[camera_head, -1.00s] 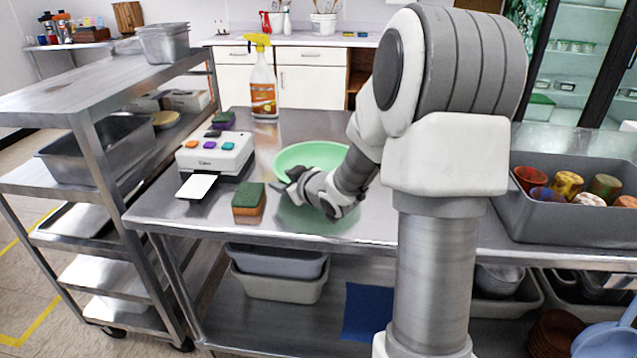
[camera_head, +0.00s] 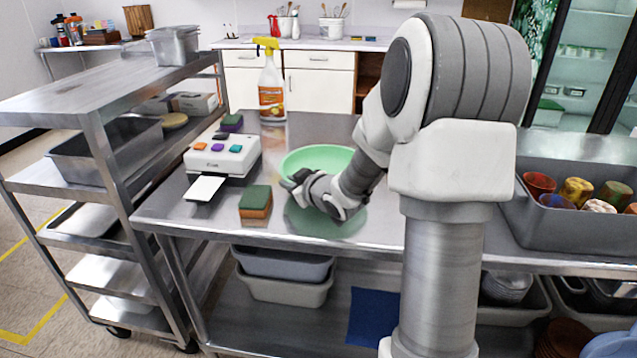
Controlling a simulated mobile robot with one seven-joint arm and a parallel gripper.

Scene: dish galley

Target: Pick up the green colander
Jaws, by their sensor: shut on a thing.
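The green colander (camera_head: 314,157) is a wide light-green bowl near the middle of the steel table. My gripper (camera_head: 291,182) is at its near-left rim and hides its near side. The gripper is shut on the colander, though the contact itself is partly hidden. A round greenish patch (camera_head: 325,226) shows on the table below my wrist. I cannot tell whether it is a reflection or a flat thing, nor whether the colander touches the table.
A sponge (camera_head: 255,204) lies just left of the gripper. A white device with coloured buttons (camera_head: 222,160) stands behind it, and a spray bottle (camera_head: 271,90) at the back. A grey bin (camera_head: 570,222) of cups is at right. A shelf cart (camera_head: 115,90) stands at left.

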